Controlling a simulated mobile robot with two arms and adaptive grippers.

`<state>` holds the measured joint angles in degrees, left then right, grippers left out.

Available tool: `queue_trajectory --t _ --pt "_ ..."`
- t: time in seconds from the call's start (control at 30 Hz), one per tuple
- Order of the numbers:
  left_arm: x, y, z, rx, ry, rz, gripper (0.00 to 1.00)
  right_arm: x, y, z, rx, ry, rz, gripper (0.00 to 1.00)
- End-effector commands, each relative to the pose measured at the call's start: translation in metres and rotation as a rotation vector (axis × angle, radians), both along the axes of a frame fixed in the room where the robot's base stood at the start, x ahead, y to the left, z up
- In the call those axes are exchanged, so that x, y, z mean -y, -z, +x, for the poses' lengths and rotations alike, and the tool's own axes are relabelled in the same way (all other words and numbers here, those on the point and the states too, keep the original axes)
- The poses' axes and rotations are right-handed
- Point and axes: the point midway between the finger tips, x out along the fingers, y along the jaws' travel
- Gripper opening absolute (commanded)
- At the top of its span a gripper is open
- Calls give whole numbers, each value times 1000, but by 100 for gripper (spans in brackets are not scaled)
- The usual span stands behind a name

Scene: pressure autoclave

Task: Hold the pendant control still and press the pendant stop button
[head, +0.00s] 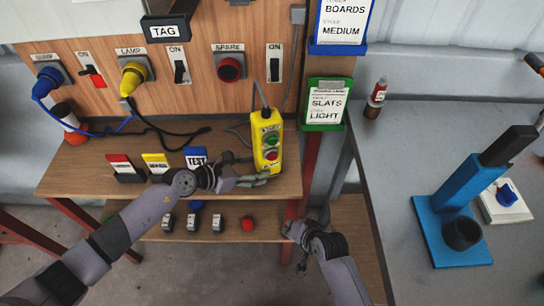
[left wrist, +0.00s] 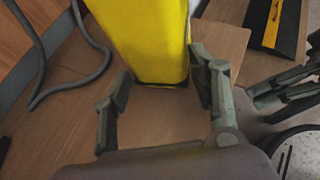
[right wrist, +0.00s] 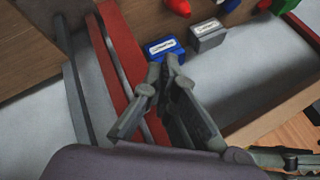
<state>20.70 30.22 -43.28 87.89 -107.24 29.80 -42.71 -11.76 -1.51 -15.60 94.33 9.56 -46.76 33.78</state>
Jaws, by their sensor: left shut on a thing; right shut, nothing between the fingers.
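The yellow pendant control (head: 266,128) stands roughly upright at the shelf's right end in the head view, its cable rising from the top. A green button (head: 271,140) sits above a red button (head: 271,155) on its face. My left gripper (head: 252,179) is shut on the pendant's lower end. In the left wrist view its fingers lie on both sides of the yellow body (left wrist: 145,40); the buttons do not show there. My right gripper (head: 291,233) is below and right of the pendant, apart from it. In the right wrist view its fingertips (right wrist: 172,62) are together and empty.
The wooden shelf (head: 75,180) holds small label stands left of the pendant. A red post (head: 309,160) rises right of it. A lower shelf carries a red knob (head: 248,223) and small blocks. A grey table (head: 400,140) with a blue stand (head: 455,198) is at right.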

Motion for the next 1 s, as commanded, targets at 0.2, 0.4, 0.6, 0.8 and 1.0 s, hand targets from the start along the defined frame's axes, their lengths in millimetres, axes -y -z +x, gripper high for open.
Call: queue_trajectory --t 0.2,0.4,0.6,0.8,1.0 --pt "-1 2 -1 -5 0 3 39 -16 -109 3 3 71 155 0" --pt "-1 2 -1 -5 0 3 39 -21 -183 -14 -9 108 260 0" --pt "-1 2 -1 -4 0 4 38 -21 -218 -27 -17 123 308 0" --pt "-1 2 -1 -4 0 4 38 -21 -223 -30 -20 127 315 0" --pt "-1 2 -1 -3 0 3 38 -21 -222 -30 -19 127 314 0"
